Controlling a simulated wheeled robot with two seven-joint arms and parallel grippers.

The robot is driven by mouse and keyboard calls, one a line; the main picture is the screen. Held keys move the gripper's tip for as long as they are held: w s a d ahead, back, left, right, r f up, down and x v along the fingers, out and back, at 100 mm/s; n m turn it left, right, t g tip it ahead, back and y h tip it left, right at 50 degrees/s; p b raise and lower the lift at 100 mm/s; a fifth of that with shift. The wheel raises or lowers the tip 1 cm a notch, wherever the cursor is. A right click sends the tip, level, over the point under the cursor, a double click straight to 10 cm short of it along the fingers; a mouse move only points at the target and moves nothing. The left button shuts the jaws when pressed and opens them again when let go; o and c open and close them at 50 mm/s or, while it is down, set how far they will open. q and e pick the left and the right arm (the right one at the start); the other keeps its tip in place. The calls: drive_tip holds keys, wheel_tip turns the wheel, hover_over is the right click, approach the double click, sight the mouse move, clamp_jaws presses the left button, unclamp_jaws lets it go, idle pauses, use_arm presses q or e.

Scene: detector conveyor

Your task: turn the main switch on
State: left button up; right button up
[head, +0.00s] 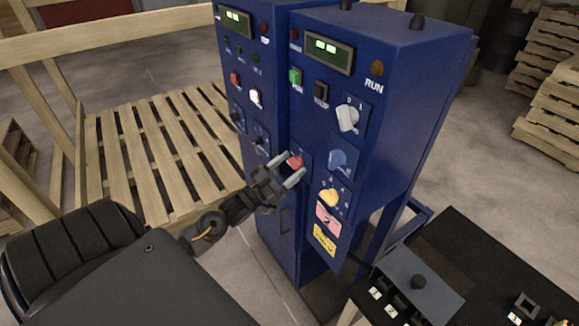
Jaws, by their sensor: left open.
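A blue control cabinet (400,110) stands in the middle, its front facing me. A red knob (295,160) sits on the lower left of its front panel. My left gripper (292,168) is open, its two light fingertips close around the red knob. I cannot tell whether they touch it. Further right on the panel are a white rotary knob (347,118) marked 0 and 1, a blue knob (337,159) and a yellow knob (329,197). The label naming the main switch is not readable. My right gripper is not in view.
A second blue cabinet section (262,75) with small buttons adjoins on the left. A wooden pallet (160,150) with rails lies at left. A dark console (480,260) with numbered switches stands at lower right. Stacked pallets (550,90) are at far right, with clear floor before them.

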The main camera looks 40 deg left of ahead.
use_arm(q)
drive_tip(key=c, duration=0.9)
drive_tip(key=shift+d, duration=0.15)
drive_tip(key=shift+c, duration=0.4)
drive_tip(key=shift+a+f, duration=0.1)
drive_tip(key=shift+a, duration=0.1)
drive_tip(key=m+h+b, duration=0.1)
drive_tip(key=m+h, duration=0.1)
drive_tip(key=m, duration=0.2)
drive_tip(key=shift+m+g, duration=0.3)
drive_tip(key=shift+g, duration=0.1)
drive_tip(key=m+g+h+b, duration=0.1)
drive_tip(key=m, duration=0.2)
drive_tip(key=m+g+h+b, duration=0.1)
drive_tip(key=m+h, duration=0.1)
drive_tip(key=m, duration=0.2)
drive_tip(key=shift+m+g, duration=0.3)
drive_tip(key=shift+g, duration=0.1)
drive_tip(key=m+g, duration=0.1)
drive_tip(key=m, duration=0.1)
drive_tip(key=m+g+b, duration=0.1)
drive_tip(key=m, duration=0.2)
drive_tip(key=shift+a+h, duration=0.1)
drive_tip(key=shift+h, duration=0.2)
drive_tip(key=shift+m+g+y+b, duration=0.2)
drive_tip(key=shift+m+g+b, duration=0.25)
drive_tip(key=shift+m, duration=0.85)
drive_tip(key=shift+m+g+y+b, duration=0.2)
drive_tip(key=shift+m+g+b, duration=0.25)
drive_tip(key=shift+m, duration=0.85)
